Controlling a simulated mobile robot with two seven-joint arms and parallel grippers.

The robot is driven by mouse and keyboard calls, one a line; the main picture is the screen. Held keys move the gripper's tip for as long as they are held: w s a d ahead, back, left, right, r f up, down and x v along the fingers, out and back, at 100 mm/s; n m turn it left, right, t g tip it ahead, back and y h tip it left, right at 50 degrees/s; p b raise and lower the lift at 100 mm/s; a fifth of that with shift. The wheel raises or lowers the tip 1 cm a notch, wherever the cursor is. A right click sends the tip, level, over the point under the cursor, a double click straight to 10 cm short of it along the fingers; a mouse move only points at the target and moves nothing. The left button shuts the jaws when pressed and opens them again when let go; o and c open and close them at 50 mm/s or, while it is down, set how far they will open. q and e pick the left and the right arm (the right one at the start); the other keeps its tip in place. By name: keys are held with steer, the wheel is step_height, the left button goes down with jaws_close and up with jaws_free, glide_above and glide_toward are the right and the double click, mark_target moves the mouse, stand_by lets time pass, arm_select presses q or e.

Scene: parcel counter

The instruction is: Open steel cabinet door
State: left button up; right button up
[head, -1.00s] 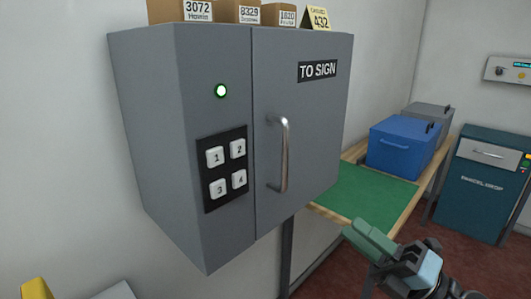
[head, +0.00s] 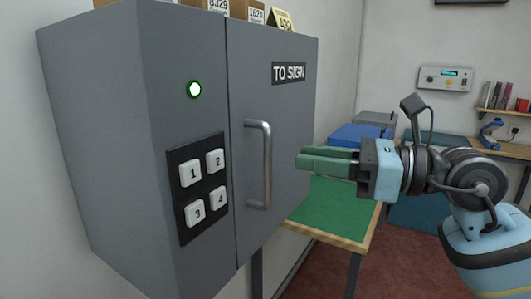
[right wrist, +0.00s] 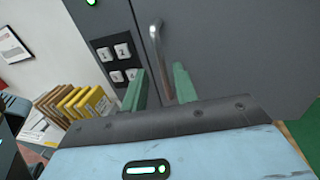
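The grey steel cabinet (head: 130,140) hangs on the wall, its door (head: 285,130) closed flush against the frame. The door carries a "TO SIGN" label (head: 289,73) and a vertical metal bar handle (head: 266,165) near its left edge. My right gripper (head: 303,159) is level with the handle, to its right in the head view and apart from it. In the right wrist view its green fingers (right wrist: 160,85) are parted, with the handle (right wrist: 158,50) showing beyond the gap between them. Nothing is held. My left gripper is out of view.
A keypad (head: 204,187) with numbered buttons and a green-lit lamp (head: 194,89) sit left of the door. Boxes (head: 217,14) stand on top of the cabinet. A table with a green mat (head: 330,207) and a blue box (head: 352,136) is behind, below the door's right side.

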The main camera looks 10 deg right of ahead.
steer(key=p, duration=0.1)
glide_above(268, 198)
steer(key=shift+w+d, duration=0.1)
steer(key=shift+w, duration=0.25)
jaws_close()
